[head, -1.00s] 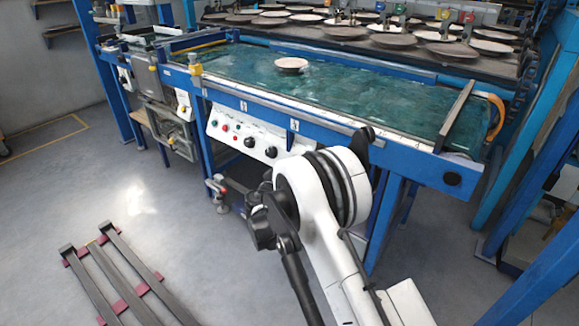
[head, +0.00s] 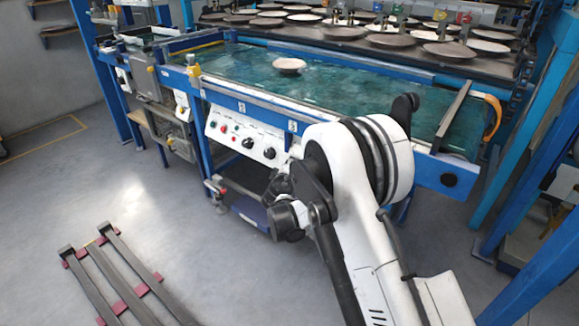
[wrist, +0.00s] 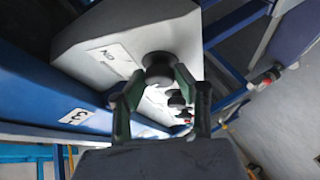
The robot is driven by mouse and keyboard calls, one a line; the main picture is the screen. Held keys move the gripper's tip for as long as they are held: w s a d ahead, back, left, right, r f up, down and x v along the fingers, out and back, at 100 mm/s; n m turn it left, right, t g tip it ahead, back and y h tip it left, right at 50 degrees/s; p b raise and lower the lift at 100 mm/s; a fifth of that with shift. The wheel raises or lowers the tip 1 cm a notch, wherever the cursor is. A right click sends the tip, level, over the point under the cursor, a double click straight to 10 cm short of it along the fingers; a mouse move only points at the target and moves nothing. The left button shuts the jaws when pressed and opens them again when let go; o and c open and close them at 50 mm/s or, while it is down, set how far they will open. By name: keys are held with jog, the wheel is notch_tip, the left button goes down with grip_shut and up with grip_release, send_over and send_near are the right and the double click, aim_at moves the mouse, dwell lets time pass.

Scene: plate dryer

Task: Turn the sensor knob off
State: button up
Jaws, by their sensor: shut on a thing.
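In the wrist view a dark round knob (wrist: 160,66) sticks out of the near end of a white control panel (wrist: 100,48). An "ON" label is beside it; I cannot read a sensor label. My gripper (wrist: 158,78) is shut on this knob, with one green-padded finger on each side. The fingers partly cover the knob, and its pointer direction cannot be made out. In the head view the white panel (head: 229,133) hangs under the table edge, and my arm hides the gripper there.
More dark knobs (wrist: 177,98) sit farther along the panel. Blue table framing (head: 350,135) runs above the panel. A plate (head: 289,66) lies on the green tabletop (head: 245,80). A dark rack (head: 125,280) lies on the floor at left; floor around it is clear.

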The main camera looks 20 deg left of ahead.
dwell(0.5)
jog(key=o, duration=1.1)
jog(key=v, duration=1.2)
jog(key=shift+r, duration=0.15)
